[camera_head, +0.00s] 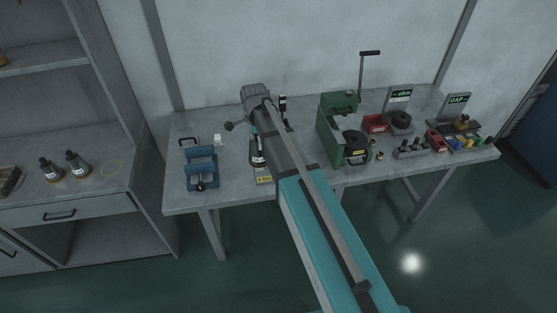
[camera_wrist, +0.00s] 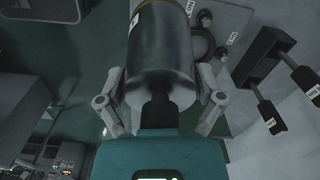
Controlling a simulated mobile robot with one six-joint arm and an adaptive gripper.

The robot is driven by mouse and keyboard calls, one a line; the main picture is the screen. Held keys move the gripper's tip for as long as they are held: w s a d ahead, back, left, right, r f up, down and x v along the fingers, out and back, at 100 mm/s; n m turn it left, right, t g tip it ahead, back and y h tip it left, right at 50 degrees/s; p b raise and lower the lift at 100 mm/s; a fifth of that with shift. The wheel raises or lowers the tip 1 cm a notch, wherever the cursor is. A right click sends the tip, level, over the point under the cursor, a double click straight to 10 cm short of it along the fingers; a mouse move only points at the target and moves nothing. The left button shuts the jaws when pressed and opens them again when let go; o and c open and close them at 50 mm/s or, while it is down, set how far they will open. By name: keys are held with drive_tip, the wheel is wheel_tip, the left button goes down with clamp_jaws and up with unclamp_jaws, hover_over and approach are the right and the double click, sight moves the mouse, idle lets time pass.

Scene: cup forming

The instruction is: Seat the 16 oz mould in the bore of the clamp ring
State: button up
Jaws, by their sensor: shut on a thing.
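The mould (camera_wrist: 160,62) is a dark, shiny cylinder with a pale rim and a narrow black neck. In the wrist view it lies between the two grey fingers of my gripper (camera_wrist: 160,90), which is shut on it. I cannot tell which piece is the clamp ring. A dark round piece (camera_head: 354,141) sits in the green machine. No bore is visible around the mould.
A blue clamp-like fixture (camera_head: 201,168) stands on the bench (camera_head: 230,190) at left. The green machine (camera_head: 331,140), a red bin (camera_head: 375,123), a sign with a dark ring (camera_head: 401,120) and small parts stand right. Two dark labelled pieces (camera_head: 76,165) stand on the left shelf unit.

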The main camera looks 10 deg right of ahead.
drive_tip(key=shift+w+a+r, duration=0.1)
drive_tip(key=shift+w+a, duration=0.1)
drive_tip(key=shift+a, duration=0.1)
drive_tip(key=w+d+f+b, duration=0.9)
drive_tip(key=shift+d, duration=0.2)
idle(0.6)
drive_tip(key=shift+w+f, duration=0.1)
